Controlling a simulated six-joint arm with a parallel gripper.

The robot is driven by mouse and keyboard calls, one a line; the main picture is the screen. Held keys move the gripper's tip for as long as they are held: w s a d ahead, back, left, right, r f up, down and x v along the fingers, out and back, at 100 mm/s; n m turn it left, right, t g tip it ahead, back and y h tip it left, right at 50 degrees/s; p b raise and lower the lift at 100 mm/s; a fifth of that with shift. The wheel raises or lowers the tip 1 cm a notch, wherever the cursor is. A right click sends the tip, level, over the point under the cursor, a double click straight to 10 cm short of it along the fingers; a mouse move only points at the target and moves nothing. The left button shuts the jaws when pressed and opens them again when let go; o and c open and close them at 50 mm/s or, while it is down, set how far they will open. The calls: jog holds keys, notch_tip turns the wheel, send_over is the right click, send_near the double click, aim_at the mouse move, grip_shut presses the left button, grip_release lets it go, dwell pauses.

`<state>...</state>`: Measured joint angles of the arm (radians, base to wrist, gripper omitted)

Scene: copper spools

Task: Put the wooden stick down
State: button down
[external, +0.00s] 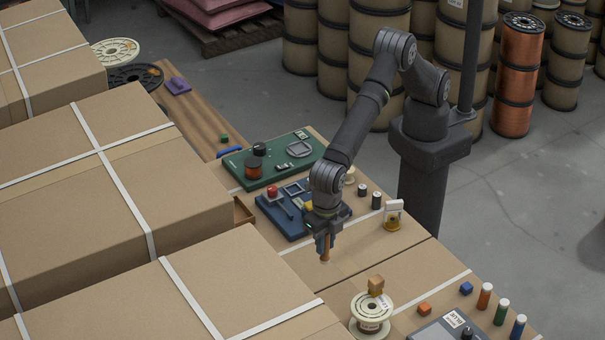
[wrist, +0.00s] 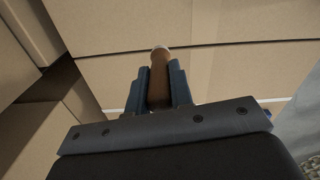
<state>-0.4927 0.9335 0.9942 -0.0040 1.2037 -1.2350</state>
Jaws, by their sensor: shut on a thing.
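My gripper (external: 325,241) is over the cardboard-topped surface (external: 371,247), pointing down. It is shut on the wooden stick (external: 325,256), a short brown rod whose lower end sticks out below the fingers. In the wrist view the stick (wrist: 159,78) lies between the two blue-grey fingers of my gripper (wrist: 160,88), with its paler end beyond the fingertips. The stick looks roughly upright. I cannot tell whether its lower end touches the cardboard.
A blue board (external: 290,225) and a green board (external: 236,170) with parts lie behind my gripper. Large cardboard boxes (external: 200,215) rise at left. Cardboard around the stick is clear.

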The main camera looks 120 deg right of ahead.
jog(key=shift+a+f, duration=0.75)
jog(key=shift+f, duration=0.4)
jog(key=shift+a+f, duration=0.8)
jog(key=shift+f, duration=0.3)
jog(key=shift+a+f, duration=0.75)
jog(key=shift+f, duration=0.4)
jog(key=shift+f, duration=0.1)
jog(key=c, duration=1.3)
grip_release()
notch_tip(320, 180, up, 12)
jog(key=shift+r, duration=0.15)
